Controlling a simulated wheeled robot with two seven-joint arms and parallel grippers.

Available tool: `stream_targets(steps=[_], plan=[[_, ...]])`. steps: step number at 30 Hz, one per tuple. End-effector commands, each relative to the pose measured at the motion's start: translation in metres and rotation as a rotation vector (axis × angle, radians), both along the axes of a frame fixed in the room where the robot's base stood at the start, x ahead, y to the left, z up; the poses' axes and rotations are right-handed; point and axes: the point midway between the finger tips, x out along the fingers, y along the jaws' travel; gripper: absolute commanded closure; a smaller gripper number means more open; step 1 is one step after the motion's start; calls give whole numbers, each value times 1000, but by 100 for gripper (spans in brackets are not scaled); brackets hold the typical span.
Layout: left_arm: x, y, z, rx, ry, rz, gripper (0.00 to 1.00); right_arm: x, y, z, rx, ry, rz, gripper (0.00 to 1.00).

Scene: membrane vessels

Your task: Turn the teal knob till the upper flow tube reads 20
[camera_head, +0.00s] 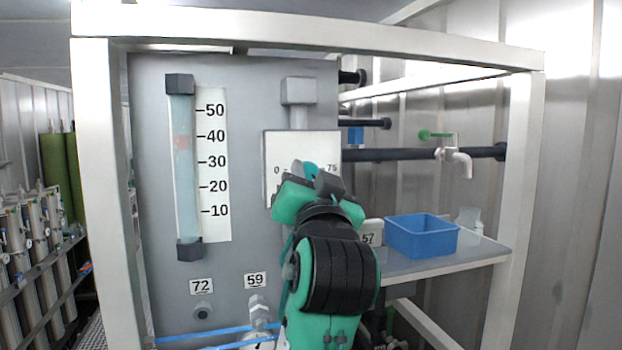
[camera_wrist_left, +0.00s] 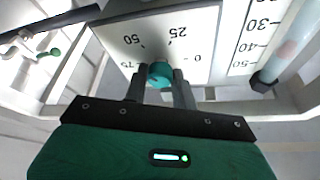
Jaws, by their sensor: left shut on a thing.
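The teal knob (camera_head: 311,169) sits on a white dial plate (camera_head: 285,150) marked 0 to 75. In the left wrist view the knob (camera_wrist_left: 160,72) is between the fingers of my left gripper (camera_wrist_left: 161,80), which is shut on it. In the head view my left gripper (camera_head: 311,178) covers much of the dial, and the knob's pointer cannot be made out. The flow tube (camera_head: 183,205) is upright at the panel's left. Its pinkish float (camera_head: 182,142) stands a little below the 40 mark on the scale (camera_head: 214,165). My right gripper is not in view.
A blue bin (camera_head: 421,236) stands on a shelf (camera_head: 450,259) to the right. A tap with a green handle (camera_head: 436,135) is above it. White frame posts (camera_head: 104,200) bound the panel at left and right. Blue hoses (camera_head: 205,336) run along the bottom.

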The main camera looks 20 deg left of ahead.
Motion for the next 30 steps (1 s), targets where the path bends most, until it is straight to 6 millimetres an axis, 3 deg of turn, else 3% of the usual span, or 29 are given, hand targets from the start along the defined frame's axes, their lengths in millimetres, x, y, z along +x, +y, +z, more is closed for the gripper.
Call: stream_targets(steps=[15, 30], plan=[[-2, 3, 3, 380, 257, 1, 96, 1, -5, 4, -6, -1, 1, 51], [-2, 4, 3, 554, 376, 2, 96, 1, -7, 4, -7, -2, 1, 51]])
